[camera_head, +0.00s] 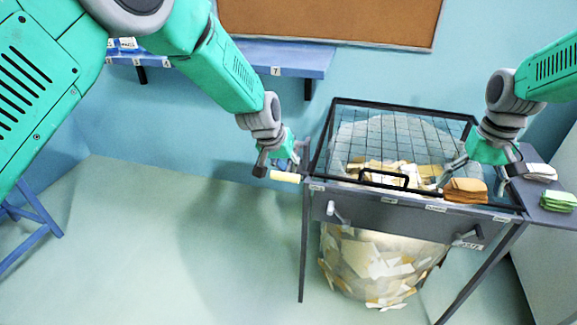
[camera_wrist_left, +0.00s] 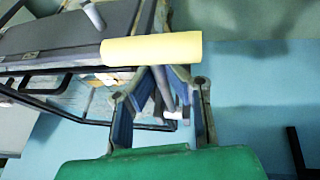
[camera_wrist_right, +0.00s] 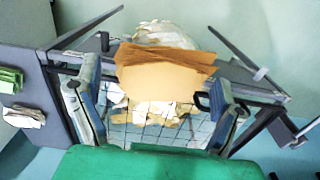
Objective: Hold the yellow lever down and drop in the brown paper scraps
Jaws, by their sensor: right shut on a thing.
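The yellow lever (camera_head: 285,177) sticks out from the left front of a dark grey stand (camera_head: 405,210). My left gripper (camera_head: 284,156) is beside the lever, fingers apart with nothing between them. In the left wrist view the lever (camera_wrist_left: 150,48) lies across, just beyond the fingertips (camera_wrist_left: 160,88). My right gripper (camera_head: 482,168) is shut on a stack of brown paper scraps (camera_head: 466,190) above the stand's front right part. In the right wrist view the brown scraps (camera_wrist_right: 165,80) sit between the two fingers. A black wire-mesh lid (camera_head: 400,133) is over the stand's opening; I cannot tell whether it is raised.
A clear sack (camera_head: 375,260) of pale and tan scraps hangs under the stand. White scraps (camera_head: 540,172) and green scraps (camera_head: 558,200) lie on a side shelf at right. A blue wall shelf (camera_head: 290,62) is behind. The floor at left is mostly clear.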

